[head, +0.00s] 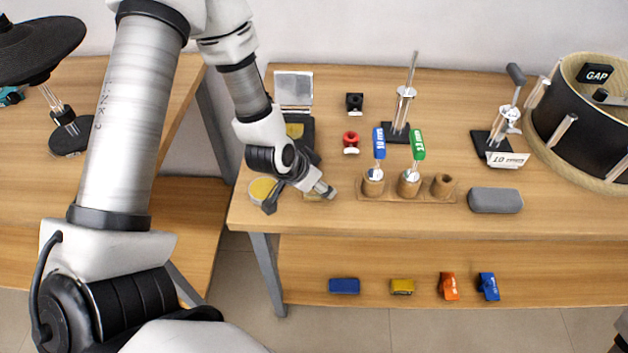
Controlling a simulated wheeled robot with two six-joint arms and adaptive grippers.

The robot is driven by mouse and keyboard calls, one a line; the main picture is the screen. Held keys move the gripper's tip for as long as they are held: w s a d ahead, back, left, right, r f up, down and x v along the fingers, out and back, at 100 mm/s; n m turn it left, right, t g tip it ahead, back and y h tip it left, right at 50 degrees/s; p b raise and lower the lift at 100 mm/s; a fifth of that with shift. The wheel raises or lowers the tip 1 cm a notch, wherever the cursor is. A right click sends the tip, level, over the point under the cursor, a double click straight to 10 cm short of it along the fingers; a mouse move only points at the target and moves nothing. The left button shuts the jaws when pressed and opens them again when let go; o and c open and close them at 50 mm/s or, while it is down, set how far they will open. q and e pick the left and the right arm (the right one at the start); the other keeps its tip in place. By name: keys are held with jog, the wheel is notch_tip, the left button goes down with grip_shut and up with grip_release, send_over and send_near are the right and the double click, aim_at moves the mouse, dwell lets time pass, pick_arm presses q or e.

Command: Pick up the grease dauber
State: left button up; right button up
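My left arm comes in from the left and bends down over the table's left end. Its gripper (321,188) is low over the wood near a small tan piece; the fingers are too small and partly hidden to tell open from shut. I cannot identify the grease dauber for certain. A round yellow-topped tin or disc (262,189) lies left of the wrist. A wooden rack (393,196) right of the gripper holds a blue-tagged tool (379,144) and a green-tagged tool (417,145), both upright, beside an empty wooden cup (443,185).
Behind stand a red-topped item (351,141), a black block (354,102), a metal post stand (404,105) and a lever stand (500,135). A grey case (495,200) and a drum (585,125) are right. Small coloured blocks lie on the lower shelf (550,265).

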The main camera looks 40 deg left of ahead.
pick_arm(q)
jog(key=shift+s+r, duration=0.2)
jog(key=shift+s, duration=0.05)
jog(key=c, duration=0.3)
jog(key=shift+s, duration=0.1)
jog(key=c, duration=0.6)
grip_shut()
